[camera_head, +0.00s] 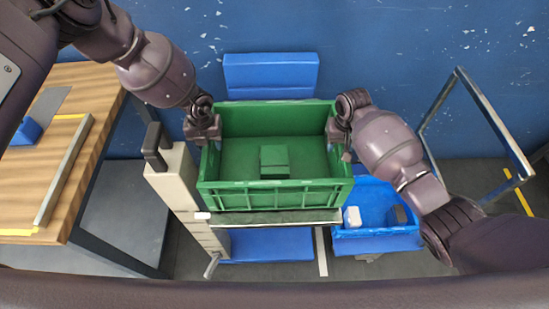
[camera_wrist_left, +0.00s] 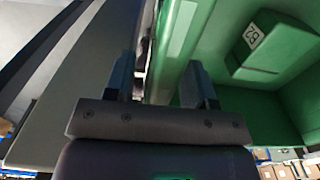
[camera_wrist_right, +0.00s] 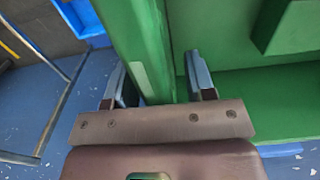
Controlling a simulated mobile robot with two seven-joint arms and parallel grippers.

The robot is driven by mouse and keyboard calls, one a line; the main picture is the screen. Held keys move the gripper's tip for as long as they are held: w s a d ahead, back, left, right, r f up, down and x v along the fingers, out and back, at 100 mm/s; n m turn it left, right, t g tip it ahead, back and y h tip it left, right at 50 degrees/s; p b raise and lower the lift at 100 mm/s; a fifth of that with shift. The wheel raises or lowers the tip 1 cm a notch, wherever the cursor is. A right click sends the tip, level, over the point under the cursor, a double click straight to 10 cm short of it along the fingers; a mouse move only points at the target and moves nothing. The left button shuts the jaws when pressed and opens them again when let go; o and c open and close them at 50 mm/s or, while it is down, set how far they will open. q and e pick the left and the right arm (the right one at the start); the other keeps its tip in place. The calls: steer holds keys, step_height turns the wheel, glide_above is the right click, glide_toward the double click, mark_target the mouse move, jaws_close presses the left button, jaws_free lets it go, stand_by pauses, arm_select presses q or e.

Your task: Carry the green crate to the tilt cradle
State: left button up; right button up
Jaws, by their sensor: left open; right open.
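The green crate (camera_head: 270,196) sits level on a raised support in the middle of the head view, with a small green block (camera_head: 274,161) inside. My left gripper (camera_head: 203,130) is at the crate's left wall. In the left wrist view its open fingers (camera_wrist_left: 160,85) stand on both sides of that wall. My right gripper (camera_head: 341,132) is at the right wall. In the right wrist view its open fingers (camera_wrist_right: 160,85) straddle the green wall (camera_wrist_right: 140,45). The support under the crate has a pale column (camera_head: 178,180) with a dark handle; I cannot tell whether it is the tilt cradle.
A wooden table (camera_head: 80,150) stands at the left. A blue bin (camera_head: 375,238) with small items is low at the right of the crate. A metal frame (camera_head: 490,120) stands at the far right. A blue wall is behind.

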arm_select(q)
jaws_close()
arm_select(e)
jaws_close()
arm_select(q)
steer(key=shift+w+r, duration=0.1)
steer(key=shift+r, duration=0.15)
arm_select(e)
steer(key=shift+w+r, duration=0.1)
steer(key=shift+r, duration=0.15)
